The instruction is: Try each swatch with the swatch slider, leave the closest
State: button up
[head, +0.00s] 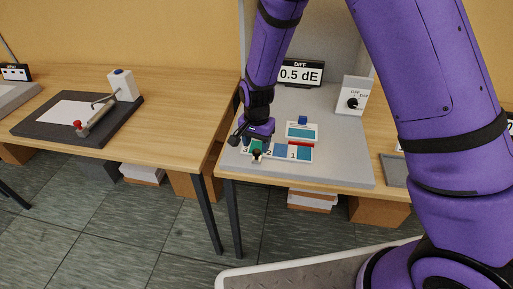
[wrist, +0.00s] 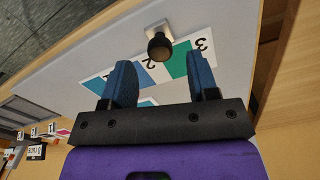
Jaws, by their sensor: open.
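The swatch slider is a white strip (head: 303,159) on the grey mat, numbered 3, 2, 1 from left to right, with green, blue and teal patches. Its dark knob (head: 257,155) stands at the front edge near number 2; in the wrist view the knob (wrist: 159,46) sits on a pale bracket. My gripper (wrist: 160,65) is open and empty, its blue fingers apart, with the knob just beyond the tips. In the head view my gripper (head: 250,140) partly hides the strip's left end. A teal sample (head: 302,131) lies behind the strip. The DIFF display (head: 300,74) reads 0.5 dE.
A blue block or button (head: 302,119) is behind the sample. A white box with a black dial (head: 352,97) stands back right. A second table at left holds a dark board (head: 38,128) with a white sheet and a red-tipped lever. A gap separates the tables.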

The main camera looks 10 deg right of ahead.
notch_tip(320, 180, up, 8)
dwell(0.4)
jog(key=shift+r, duration=0.1)
jog(key=s+d+r+n+t, duration=0.1)
jog(key=s+d+r, duration=0.25)
jog(key=r, duration=0.25)
jog(key=s+d+r+n+y, duration=0.1)
jog(key=s+d+r, duration=0.1)
jog(key=d+r, duration=0.4)
jog(key=s+d+r+n+t, duration=0.1)
jog(key=s+d+r, duration=0.2)
jog(key=r, duration=0.4)
jog(key=s+d+r+n+t, duration=0.1)
jog(key=s+d+r, duration=0.1)
jog(key=s, duration=0.4)
jog(key=s+d+r+n+t, duration=0.1)
jog(key=s+d+r, duration=0.2)
jog(key=s, duration=0.3)
jog(key=s+d+r+n+t+h, duration=0.1)
jog(key=s+d+r, duration=0.2)
jog(key=s, duration=0.3)
jog(key=shift+d+n, duration=0.3)
jog(key=shift+d, duration=0.45)
jog(key=shift+o, duration=0.4)
jog(key=shift+w, duration=0.1)
